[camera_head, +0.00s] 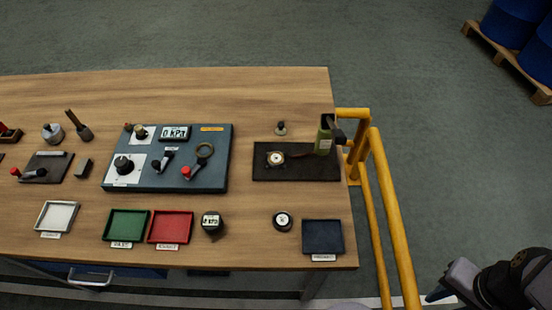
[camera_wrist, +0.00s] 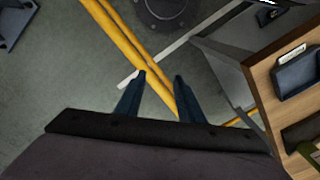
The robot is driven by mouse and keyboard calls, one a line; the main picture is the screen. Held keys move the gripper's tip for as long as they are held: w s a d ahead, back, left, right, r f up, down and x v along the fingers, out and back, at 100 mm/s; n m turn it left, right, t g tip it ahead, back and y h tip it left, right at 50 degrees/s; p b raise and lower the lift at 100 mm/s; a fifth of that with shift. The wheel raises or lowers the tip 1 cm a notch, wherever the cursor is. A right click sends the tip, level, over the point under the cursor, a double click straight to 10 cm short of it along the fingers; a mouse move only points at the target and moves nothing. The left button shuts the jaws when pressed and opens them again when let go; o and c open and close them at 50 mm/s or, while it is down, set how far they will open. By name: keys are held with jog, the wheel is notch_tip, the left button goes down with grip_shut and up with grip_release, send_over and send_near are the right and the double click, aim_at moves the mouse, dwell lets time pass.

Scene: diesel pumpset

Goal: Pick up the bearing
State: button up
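I cannot tell for certain which thing is the bearing. A small round piece with a pale face (camera_head: 276,158) lies on the dark mat (camera_head: 310,174) at the right of the bench. A black round piece with a white face (camera_head: 283,221) stands in front of that mat. My gripper (camera_wrist: 160,78) shows in the wrist view with its two blue fingers apart and nothing between them. Floor and yellow rail lie behind them. In the head view my gripper (camera_head: 440,293) is at the lower right, off the bench and beyond the rail.
A yellow rail (camera_head: 390,215) stands along the bench's right end. A green upright device (camera_head: 325,135) is on the mat's right. A navy tray (camera_head: 322,237) sits at the front right corner. A blue-grey gauge panel (camera_head: 215,170) and green (camera_head: 127,225) and red (camera_head: 170,227) trays lie left.

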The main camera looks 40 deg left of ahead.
dwell(0.3)
jog(key=o, duration=0.6)
jog(key=shift+o, duration=0.2)
